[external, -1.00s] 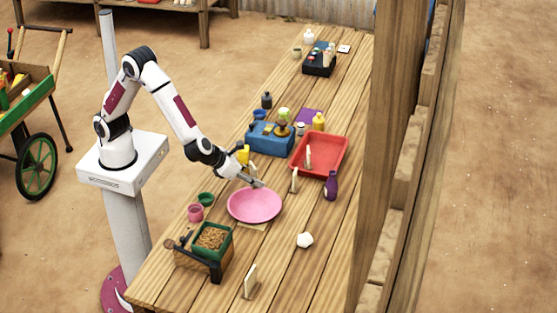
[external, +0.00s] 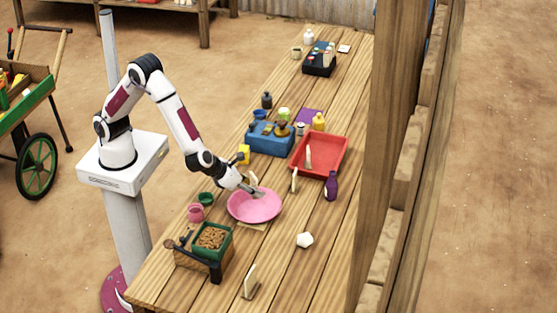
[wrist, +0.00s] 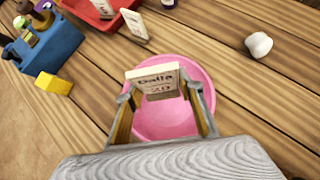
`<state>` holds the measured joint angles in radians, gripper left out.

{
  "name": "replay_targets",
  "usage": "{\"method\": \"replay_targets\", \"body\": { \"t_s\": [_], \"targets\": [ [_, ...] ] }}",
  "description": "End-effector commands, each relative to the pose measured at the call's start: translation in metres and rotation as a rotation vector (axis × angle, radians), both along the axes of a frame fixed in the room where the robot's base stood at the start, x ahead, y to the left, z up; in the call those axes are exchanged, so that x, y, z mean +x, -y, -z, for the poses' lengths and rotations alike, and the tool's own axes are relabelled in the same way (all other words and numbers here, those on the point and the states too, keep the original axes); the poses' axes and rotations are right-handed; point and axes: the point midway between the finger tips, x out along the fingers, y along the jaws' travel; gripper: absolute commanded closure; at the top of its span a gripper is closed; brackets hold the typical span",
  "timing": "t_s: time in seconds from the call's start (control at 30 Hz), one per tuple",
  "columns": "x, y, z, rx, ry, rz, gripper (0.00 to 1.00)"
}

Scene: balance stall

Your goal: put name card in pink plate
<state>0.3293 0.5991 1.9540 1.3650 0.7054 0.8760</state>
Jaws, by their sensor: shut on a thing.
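A pale name card (wrist: 153,78) with dark lettering stands upright between the fingertips of my gripper (wrist: 161,92) in the wrist view. My gripper is shut on it. The pink plate (wrist: 170,125) lies directly beneath the fingers and card. In the external view my gripper (external: 257,192) is over the far-left part of the pink plate (external: 258,209). The card's lower edge is near the plate, but I cannot tell whether it touches.
A red tray (external: 337,163), a blue box (external: 265,143) and a purple bottle (external: 331,186) stand beyond the plate. Other cards stand beside the tray (external: 294,180) and at the front (external: 250,281). A green container (external: 225,237) stands nearer, and a white object (external: 305,240) lies right.

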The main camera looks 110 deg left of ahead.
Motion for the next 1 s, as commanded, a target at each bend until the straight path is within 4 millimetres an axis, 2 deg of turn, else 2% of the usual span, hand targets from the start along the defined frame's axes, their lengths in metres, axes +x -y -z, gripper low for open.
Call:
{"method": "replay_targets", "body": {
  "t_s": [0.6,1.0],
  "targets": [
    [-0.001,0.0,0.047,0.0,-0.003,0.001,0.85],
    [0.0,0.0,0.064,-0.001,0.0,0.001,0.85]
  ]
}}
